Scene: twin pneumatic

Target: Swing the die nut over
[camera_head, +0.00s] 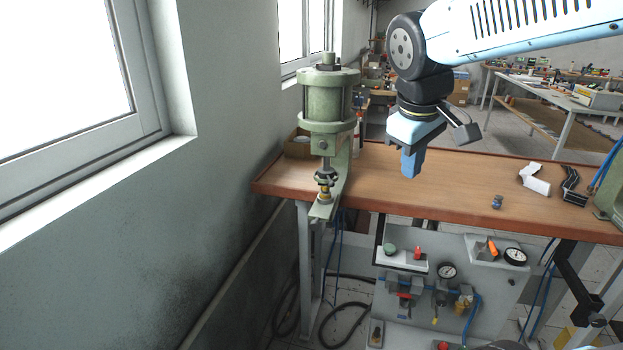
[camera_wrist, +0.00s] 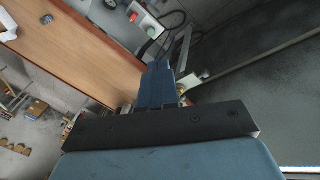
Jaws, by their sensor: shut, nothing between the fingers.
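A green pneumatic press (camera_head: 328,100) stands at the left end of the wooden bench. Under its cylinder, on the rod, is a dark star-shaped nut (camera_head: 325,179) with a brass-coloured part (camera_head: 325,194) below it, above the green base plate. I cannot tell for certain which of these is the die nut. My gripper (camera_head: 410,164) is shut and empty, pointing down above the bench, to the right of the press and apart from it. In the wrist view its blue fingers (camera_wrist: 157,85) partly cover the press, and a small brass-coloured bit (camera_wrist: 181,89) shows beside them.
The bench top (camera_head: 450,185) is mostly clear. A small blue-grey part (camera_head: 497,201), a white bracket (camera_head: 534,179) and a black piece (camera_head: 573,187) lie on its right. A panel (camera_head: 455,275) with gauges and buttons hangs below the front edge. The wall (camera_head: 225,165) is close on the left.

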